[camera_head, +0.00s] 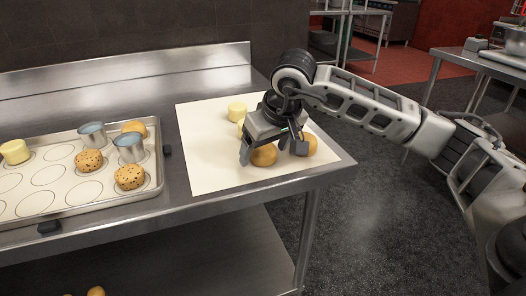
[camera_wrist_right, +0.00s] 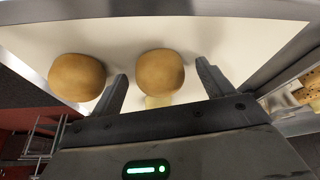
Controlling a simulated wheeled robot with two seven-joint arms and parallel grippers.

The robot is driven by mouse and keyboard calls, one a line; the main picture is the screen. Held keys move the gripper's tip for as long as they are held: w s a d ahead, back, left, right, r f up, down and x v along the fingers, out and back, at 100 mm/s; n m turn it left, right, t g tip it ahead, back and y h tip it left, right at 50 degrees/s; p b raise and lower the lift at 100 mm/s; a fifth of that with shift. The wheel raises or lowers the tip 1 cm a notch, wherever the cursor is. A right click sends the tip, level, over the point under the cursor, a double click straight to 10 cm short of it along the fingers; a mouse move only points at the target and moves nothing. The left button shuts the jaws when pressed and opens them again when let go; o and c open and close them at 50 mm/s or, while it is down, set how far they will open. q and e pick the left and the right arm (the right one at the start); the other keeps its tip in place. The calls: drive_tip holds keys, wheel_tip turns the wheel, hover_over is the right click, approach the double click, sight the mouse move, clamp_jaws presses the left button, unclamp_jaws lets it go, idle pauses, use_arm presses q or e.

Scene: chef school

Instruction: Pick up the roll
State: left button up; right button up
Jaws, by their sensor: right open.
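A round brown roll (camera_head: 264,156) sits on the white sheet, near the counter's front edge. In the right wrist view this roll (camera_wrist_right: 160,73) lies between the two fingers of my right gripper (camera_wrist_right: 162,80), with gaps on both sides. My right gripper (camera_head: 272,149) is open above the sheet, reaching down around the roll. A second brown roll (camera_head: 309,142) is just to the right, partly hidden by a finger; it shows outside the fingers at left in the right wrist view (camera_wrist_right: 77,77). My left gripper is not in view.
The white sheet (camera_head: 205,150) also bears a pale yellow cylinder (camera_head: 237,108), with another yellow piece partly hidden behind my gripper. A baking tray (camera_head: 157,178) at left holds speckled buns, metal cups and other pieces. The sheet's left part is clear.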

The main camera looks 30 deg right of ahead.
drive_tip(key=shift+f, duration=0.1)
drive_tip(key=c, duration=1.1)
